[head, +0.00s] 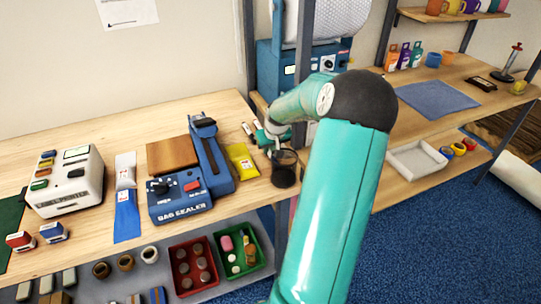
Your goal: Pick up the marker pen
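My gripper (268,143) is above the right end of the left workbench, just behind and above a dark cup (284,171). It is small and partly hidden by my own arm, so I cannot see whether its fingers are open or shut. A thin grey piece shows at the cup's mouth, but I cannot tell whether it is a pen or part of my gripper. A small slim pale and dark item (247,130) lies left of my gripper; it may be the marker pen, but it is too small to be sure.
A blue bag sealer (180,207) and a yellow packet (242,161) are left of the cup. A white label machine (64,180) stands farther left. A dark upright post and a blue machine (275,70) are behind my gripper. Red and green bins sit on the lower shelf.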

